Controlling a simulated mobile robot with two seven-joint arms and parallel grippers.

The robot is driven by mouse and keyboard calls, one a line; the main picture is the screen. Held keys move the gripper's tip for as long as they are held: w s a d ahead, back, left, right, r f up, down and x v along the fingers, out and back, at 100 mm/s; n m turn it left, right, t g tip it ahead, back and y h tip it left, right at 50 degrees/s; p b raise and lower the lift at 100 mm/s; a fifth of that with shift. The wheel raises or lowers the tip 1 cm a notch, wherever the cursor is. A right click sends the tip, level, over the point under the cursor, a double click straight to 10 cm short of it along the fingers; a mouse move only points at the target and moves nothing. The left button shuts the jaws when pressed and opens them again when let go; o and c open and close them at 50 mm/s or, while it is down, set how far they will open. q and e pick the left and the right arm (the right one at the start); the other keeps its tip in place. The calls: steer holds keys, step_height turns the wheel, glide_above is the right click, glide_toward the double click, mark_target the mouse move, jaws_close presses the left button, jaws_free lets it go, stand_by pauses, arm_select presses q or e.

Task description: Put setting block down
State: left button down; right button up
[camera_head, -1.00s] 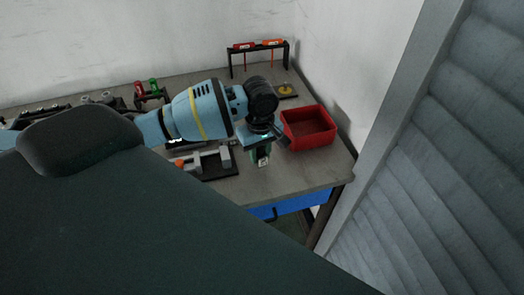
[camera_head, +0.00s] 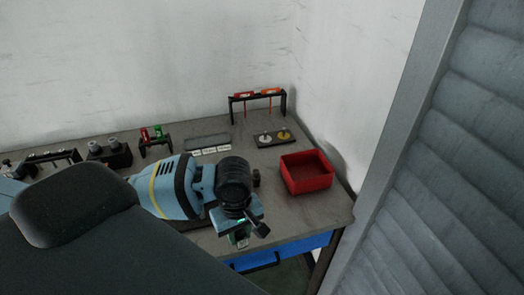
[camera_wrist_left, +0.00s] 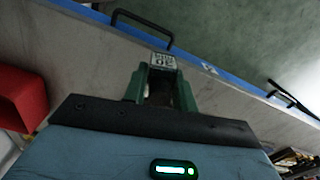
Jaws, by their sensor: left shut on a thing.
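My left gripper (camera_head: 241,234) is over the front part of the grey bench (camera_head: 300,215), near its front edge. Its green fingers also show in the left wrist view (camera_wrist_left: 162,88), shut on the setting block (camera_wrist_left: 163,61). The block is a small piece with a pale face and dark printed marks, turned toward the bench's front edge. In the head view only a small pale bit of it shows between the fingertips. I cannot tell whether the block touches the bench top. My right gripper is not in view.
A red bin (camera_head: 307,173) stands to the right of the gripper. Behind are a grey strip with white labels (camera_head: 208,141), a black base with two round pieces (camera_head: 285,138), and a screwdriver rack (camera_head: 257,98). The blue drawer front (camera_head: 285,247) lies below the bench edge.

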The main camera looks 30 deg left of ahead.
arm_select(q)
steer(key=shift+w+d+r+m, duration=0.3)
steer(key=shift+r+m, duration=0.1)
steer(key=w+d+r+m, duration=0.4)
steer(key=d+r+m, duration=0.1)
steer(key=r+m, duration=0.4)
steer(key=shift+w+r+m, duration=0.15)
steer(key=shift+w+m, duration=0.2)
steer(key=shift+m, duration=0.85)
steer(key=shift+s, duration=0.1)
